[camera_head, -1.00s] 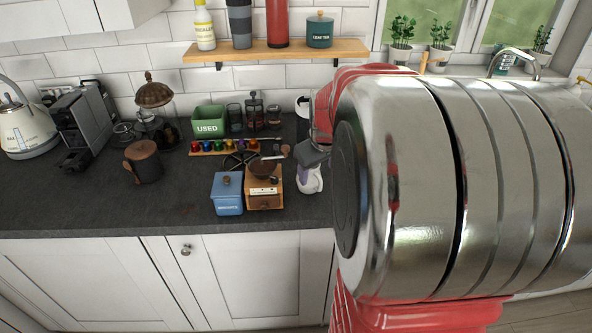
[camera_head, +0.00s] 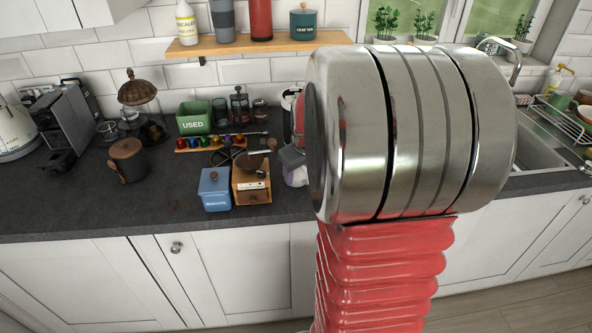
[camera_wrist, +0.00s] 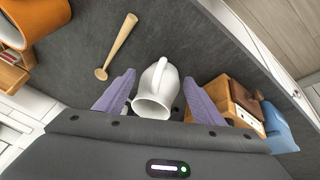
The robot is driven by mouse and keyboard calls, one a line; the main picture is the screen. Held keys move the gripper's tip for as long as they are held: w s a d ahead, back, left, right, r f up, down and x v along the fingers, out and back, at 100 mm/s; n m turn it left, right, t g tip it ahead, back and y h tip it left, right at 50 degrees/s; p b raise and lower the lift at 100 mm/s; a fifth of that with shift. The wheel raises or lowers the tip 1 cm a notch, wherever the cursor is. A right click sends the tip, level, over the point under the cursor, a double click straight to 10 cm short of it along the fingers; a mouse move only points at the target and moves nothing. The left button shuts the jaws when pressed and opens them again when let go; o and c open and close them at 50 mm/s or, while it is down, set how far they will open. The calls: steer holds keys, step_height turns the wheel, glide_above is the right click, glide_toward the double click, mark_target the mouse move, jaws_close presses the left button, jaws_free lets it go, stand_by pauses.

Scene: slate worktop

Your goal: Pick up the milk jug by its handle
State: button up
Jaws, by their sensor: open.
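The white milk jug (camera_wrist: 152,103) shows in the wrist view between the two purple fingers of my gripper (camera_wrist: 159,77). Its round open mouth faces the camera and its handle (camera_wrist: 160,68) points up the picture, between the fingertips. My gripper is open, with a finger on either side of the jug and a gap visible on both sides. In the head view, my arm hides most of the gripper (camera_head: 294,162), and the jug is largely hidden there too.
A wooden coffee grinder (camera_wrist: 225,98) and a blue tin (camera_wrist: 278,128) stand close to the right finger in the wrist view. Dark worktop (camera_head: 80,205) is clear at front left.

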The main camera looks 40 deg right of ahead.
steer(key=shift+c, duration=0.5)
jaws_close()
stand_by(0.5)
